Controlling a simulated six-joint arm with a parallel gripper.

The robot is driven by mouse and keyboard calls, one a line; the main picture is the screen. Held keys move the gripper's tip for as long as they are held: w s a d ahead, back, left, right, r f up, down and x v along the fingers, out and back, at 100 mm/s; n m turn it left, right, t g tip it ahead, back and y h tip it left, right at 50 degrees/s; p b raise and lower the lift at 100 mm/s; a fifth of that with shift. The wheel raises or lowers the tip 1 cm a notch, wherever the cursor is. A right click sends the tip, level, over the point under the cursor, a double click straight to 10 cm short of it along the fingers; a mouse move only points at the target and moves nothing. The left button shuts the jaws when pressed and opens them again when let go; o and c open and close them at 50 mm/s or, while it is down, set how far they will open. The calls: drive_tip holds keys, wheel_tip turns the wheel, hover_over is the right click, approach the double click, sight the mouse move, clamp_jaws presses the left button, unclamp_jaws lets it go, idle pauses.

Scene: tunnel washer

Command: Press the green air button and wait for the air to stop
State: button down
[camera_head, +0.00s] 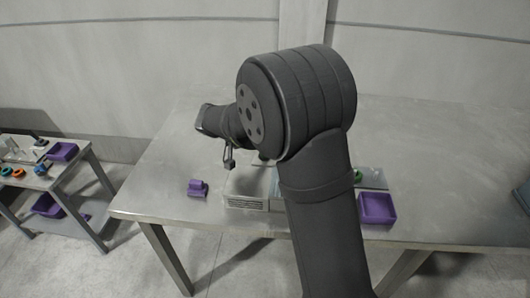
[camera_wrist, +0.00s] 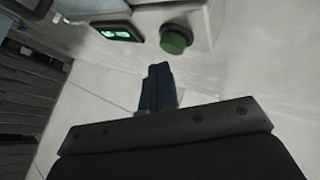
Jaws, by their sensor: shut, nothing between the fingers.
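The green air button (camera_wrist: 176,39) is a round knob on the edge of a pale housing (camera_wrist: 200,18) at the top of the wrist view. My gripper (camera_wrist: 158,68) is shut and empty, its dark fingers pointing up the picture. The fingertips appear just below and left of the button, with a small gap in the picture; depth is hard to judge. In the head view my gripper (camera_head: 229,165) hangs above the table near a white slatted box (camera_head: 246,203). My arm hides part of what stands behind it, and I cannot make out the button for sure there.
A small lit green display (camera_wrist: 117,31) sits left of the button. On the metal table (camera_head: 160,180) are a purple piece (camera_head: 198,188) at left and a purple tray (camera_head: 377,209) at right. A side table with small parts stands far left.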

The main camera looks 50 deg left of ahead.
drive_tip(key=shift+f, duration=0.15)
drive_tip(key=shift+f, duration=0.3)
drive_tip(key=shift+f, duration=0.5)
idle(0.8)
idle(0.3)
drive_tip(key=shift+r, duration=0.95)
drive_tip(key=shift+r, duration=2.5)
